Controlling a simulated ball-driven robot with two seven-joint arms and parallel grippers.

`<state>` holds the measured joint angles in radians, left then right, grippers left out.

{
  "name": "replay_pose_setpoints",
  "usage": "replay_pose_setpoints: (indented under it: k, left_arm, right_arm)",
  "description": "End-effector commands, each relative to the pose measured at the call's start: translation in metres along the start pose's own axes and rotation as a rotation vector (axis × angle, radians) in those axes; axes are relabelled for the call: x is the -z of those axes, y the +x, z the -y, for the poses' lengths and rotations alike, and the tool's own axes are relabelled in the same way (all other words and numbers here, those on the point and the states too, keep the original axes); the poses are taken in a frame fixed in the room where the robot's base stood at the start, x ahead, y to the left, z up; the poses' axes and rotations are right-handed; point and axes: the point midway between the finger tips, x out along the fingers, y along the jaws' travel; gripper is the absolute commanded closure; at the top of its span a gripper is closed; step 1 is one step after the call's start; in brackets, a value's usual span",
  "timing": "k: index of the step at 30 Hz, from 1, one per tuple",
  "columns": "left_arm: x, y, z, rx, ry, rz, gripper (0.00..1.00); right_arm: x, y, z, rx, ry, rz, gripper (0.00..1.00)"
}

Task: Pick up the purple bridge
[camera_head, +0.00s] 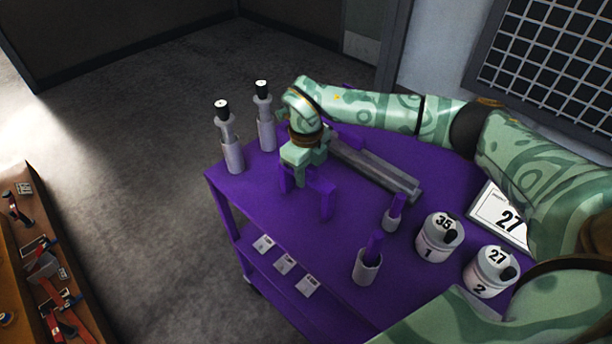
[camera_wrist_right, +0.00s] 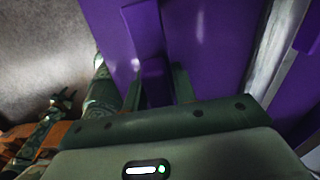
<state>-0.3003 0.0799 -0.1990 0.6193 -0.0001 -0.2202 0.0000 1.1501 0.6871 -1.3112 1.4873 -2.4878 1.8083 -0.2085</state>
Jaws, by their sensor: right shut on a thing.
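The purple bridge (camera_head: 323,190) is on or just above the purple cart top, with one leg showing at the front right and another purple part left of the gripper. My right gripper (camera_head: 298,166) comes down on it from above and is shut on it. I cannot tell whether its feet touch the cart. In the right wrist view the bridge (camera_wrist_right: 150,62) shows between the dark fingers (camera_wrist_right: 157,88). The gripper hides part of the bridge. My left gripper does not show in the head view.
The purple cart (camera_head: 255,205) bears two grey posts with black caps (camera_head: 232,150) at left. A grey metal bar (camera_head: 385,175) lies behind the bridge. Two grey cups with purple pegs (camera_head: 368,265), weights (camera_head: 438,238) and a "27" card (camera_head: 500,215) stand at right. A tool bench (camera_head: 75,305) is at lower left.

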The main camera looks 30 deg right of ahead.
Motion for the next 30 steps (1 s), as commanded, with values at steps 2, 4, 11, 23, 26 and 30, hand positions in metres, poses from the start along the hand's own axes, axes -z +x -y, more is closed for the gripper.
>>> replay_pose_setpoints:
  k: [2, 4, 11, 23, 26, 30]
  left_arm:
    - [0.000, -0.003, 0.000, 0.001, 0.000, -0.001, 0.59]
    - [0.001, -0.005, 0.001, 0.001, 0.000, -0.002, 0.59]
    - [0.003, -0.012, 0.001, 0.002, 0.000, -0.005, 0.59]
    - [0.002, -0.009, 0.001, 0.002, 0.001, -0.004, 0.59]
    - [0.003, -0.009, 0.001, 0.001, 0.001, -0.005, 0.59]
    - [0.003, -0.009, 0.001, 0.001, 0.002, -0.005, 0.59]
  right_arm:
    - [-0.002, -0.017, 0.001, 0.002, -0.001, 0.007, 1.00]
    - [-0.001, -0.032, -0.007, 0.001, -0.005, 0.007, 1.00]
    - [0.005, -0.088, -0.056, 0.001, -0.008, 0.007, 1.00]
    - [0.014, -0.117, -0.133, 0.000, -0.002, 0.002, 1.00]
    - [0.015, -0.120, -0.138, 0.000, 0.000, 0.002, 1.00]
    - [0.015, -0.121, -0.140, 0.000, 0.000, 0.002, 1.00]
